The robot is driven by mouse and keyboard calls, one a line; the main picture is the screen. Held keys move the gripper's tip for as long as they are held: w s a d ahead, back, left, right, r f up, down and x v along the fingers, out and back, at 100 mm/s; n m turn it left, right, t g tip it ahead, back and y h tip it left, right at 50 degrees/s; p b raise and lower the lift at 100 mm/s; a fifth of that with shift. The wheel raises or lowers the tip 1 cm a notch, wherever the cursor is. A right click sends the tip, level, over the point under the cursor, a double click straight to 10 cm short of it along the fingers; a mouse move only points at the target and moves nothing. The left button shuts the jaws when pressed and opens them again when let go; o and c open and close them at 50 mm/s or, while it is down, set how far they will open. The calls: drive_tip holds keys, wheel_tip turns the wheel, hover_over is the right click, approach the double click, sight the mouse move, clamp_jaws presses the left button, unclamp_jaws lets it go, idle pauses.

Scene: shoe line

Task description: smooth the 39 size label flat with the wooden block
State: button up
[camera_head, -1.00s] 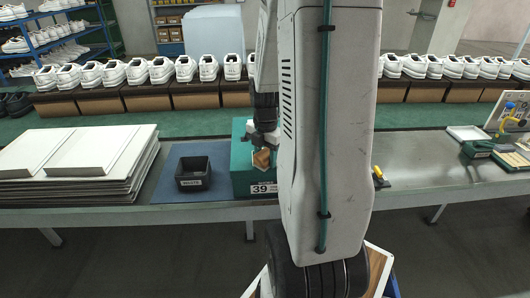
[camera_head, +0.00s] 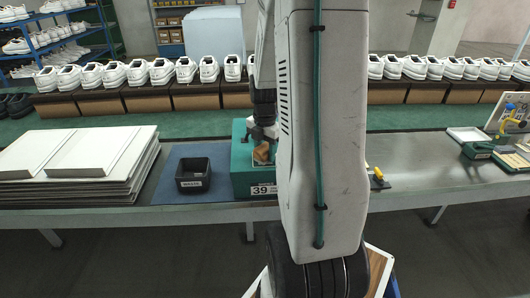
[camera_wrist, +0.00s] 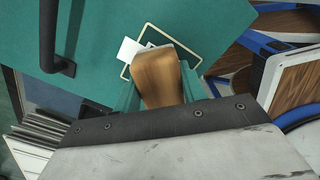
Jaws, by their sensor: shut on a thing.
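My gripper (camera_head: 262,140) is shut on the wooden block (camera_head: 262,154) above the top of a teal box (camera_head: 240,165). In the wrist view the brown block (camera_wrist: 157,76) stands out from between the jaws. It overlaps a pale rectangular outline on the teal surface (camera_wrist: 105,75). A white label (camera_wrist: 129,50) shows beside the block, one corner past the outline; the block hides the rest, and its print is unreadable. I cannot tell whether block and label touch. A white panel reading 39 (camera_head: 262,190) is on the box front.
A black waste bin (camera_head: 193,176) stands on a blue mat left of the box, beside stacked white boards (camera_head: 75,160). A black handle (camera_wrist: 55,50) rises near the label. A yellow-handled tool (camera_head: 378,176) lies to the right. White shoes line the back.

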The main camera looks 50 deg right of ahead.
drive_tip(key=shift+r, duration=3)
drive_tip(key=shift+r, duration=1.55)
drive_tip(key=shift+w, duration=0.1)
